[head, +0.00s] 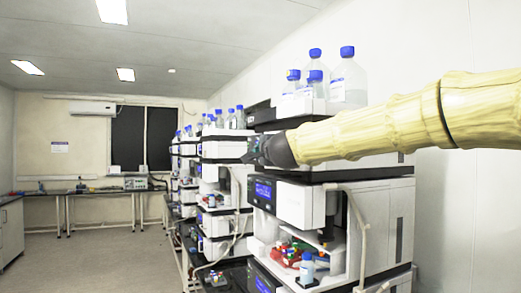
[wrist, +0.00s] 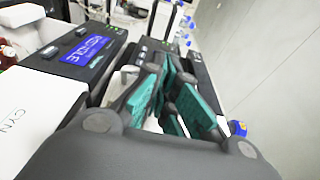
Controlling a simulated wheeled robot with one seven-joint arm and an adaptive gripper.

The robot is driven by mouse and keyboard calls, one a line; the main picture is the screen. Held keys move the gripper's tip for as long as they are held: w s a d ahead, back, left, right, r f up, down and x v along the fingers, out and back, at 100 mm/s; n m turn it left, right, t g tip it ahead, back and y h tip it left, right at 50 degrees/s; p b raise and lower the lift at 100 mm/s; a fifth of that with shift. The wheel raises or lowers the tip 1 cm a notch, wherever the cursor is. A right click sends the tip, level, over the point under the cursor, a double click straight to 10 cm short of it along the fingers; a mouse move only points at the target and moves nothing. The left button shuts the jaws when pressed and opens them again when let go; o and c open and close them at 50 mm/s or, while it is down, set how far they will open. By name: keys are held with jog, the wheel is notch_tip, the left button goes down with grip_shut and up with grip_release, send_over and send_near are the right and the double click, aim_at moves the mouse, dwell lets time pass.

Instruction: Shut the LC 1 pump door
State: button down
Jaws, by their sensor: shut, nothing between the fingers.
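The nearest column stack (head: 385,230) stands at the right of the head view. My gripper (head: 256,150) is in front of its upper part, at the end of my yellow-sleeved arm; it is shut and empty. Its teal-padded fingers fill the middle of the wrist view (wrist: 180,103). A dark module front with a lit blue display (wrist: 85,48) lies left of the fingers there, beside a white panel (wrist: 40,110) with dark lettering. I cannot tell which panel is the LC 1 pump door or how far open it stands; my arm hides part of the upper stack.
Clear bottles with blue caps (head: 348,80) stand on top of the near stack. Coloured fittings and a small bottle (head: 307,268) sit in its open lower bay. More stacks (head: 222,185) line up behind it. The floor (head: 90,255) at left is clear.

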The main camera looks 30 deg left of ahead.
jog(key=shift+w+d+p, duration=0.1)
jog(key=shift+w+p, duration=0.4)
jog(key=shift+w, duration=0.6)
dwell(3.2)
jog(key=shift+s, duration=0.1)
